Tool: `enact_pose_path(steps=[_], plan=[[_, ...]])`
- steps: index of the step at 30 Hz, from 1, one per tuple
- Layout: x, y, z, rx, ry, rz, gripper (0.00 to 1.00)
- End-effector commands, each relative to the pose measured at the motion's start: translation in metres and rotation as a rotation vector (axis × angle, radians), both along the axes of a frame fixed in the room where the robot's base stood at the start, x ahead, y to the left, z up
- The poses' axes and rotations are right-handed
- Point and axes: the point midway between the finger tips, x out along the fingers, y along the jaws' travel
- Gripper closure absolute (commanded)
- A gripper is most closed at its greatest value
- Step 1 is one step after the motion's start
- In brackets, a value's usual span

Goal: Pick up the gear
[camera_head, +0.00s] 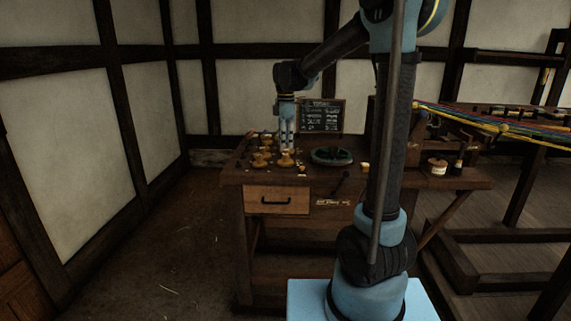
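My gripper (287,148) points straight down over the left part of the wooden workbench (232,176). Its fingertips are just above or at a yellow-brown round piece (286,161), which may be the gear; it is too small to make out teeth. I cannot tell whether the fingers touch it or how far apart they are. Several similar yellow-brown pieces (259,160) lie close by on the left. A dark green round tray or disc (331,156) lies to the right of the gripper.
A chalkboard (321,116) stands at the bench's back. A drawer (276,200) with a dark handle is in its front. Coloured ropes (490,125) stretch across a frame at the right. A spool-like item (437,166) sits at the bench's right. Floor at left is clear.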

Motion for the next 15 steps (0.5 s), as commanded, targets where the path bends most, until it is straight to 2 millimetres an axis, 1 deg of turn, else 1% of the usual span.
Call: enact_pose_path(steps=[5,12,15], plan=[[0.000,0.000,-0.010,0.000,0.000,0.000,0.75],[-0.001,0.000,-0.041,0.000,0.000,0.000,0.75],[-0.001,0.000,-0.050,0.000,0.000,0.000,0.75]])
